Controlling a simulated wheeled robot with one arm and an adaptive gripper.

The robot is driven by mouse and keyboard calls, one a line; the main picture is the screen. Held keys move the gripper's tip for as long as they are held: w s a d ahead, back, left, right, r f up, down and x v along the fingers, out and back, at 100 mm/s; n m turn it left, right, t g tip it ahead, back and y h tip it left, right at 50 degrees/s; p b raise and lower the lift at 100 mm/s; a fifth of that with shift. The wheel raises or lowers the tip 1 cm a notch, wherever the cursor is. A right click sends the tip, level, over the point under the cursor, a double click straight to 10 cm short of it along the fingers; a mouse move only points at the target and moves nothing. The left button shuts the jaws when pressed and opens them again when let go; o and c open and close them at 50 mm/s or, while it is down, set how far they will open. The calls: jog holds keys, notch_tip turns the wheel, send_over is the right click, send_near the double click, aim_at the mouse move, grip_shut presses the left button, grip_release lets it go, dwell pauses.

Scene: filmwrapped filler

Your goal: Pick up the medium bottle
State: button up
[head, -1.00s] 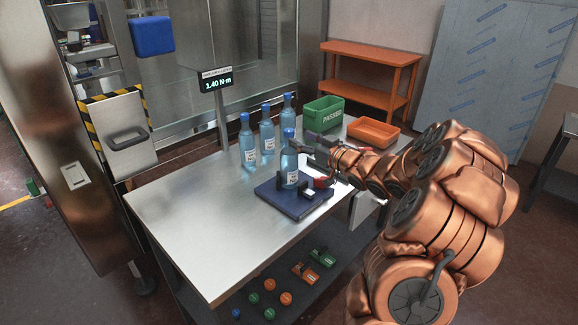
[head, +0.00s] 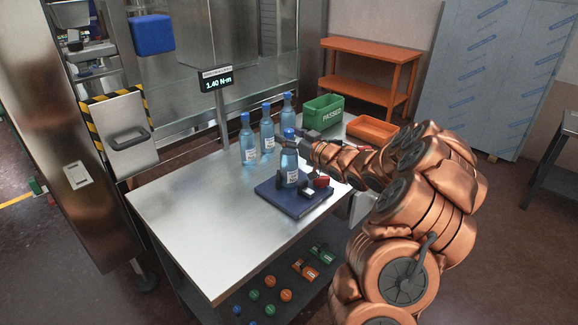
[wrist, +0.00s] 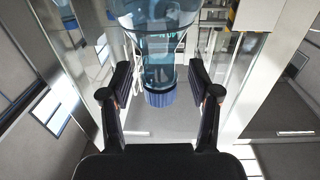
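Several clear blue bottles with blue caps stand upright on the steel table. One bottle (head: 289,167) stands on a dark blue fixture plate (head: 276,206). The others, the left bottle (head: 248,145), the middle bottle (head: 267,134) and the back bottle (head: 287,113), stand behind it. I cannot tell by size which is the medium one. My gripper (head: 287,143) is at the neck of the bottle on the plate. In the wrist view my gripper (wrist: 160,84) is open, with that bottle's neck and cap (wrist: 160,98) between the fingers and gaps on both sides.
A green "PASSED" bin (head: 323,111) and an orange tray (head: 373,131) stand at the table's far right. A display (head: 216,80) on a post reads 1.40 N·m. A small red and black device (head: 319,181) sits on the plate. The table's left part (head: 190,215) is clear.

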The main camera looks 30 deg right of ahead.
grip_shut()
dwell(0.3)
dwell(0.3)
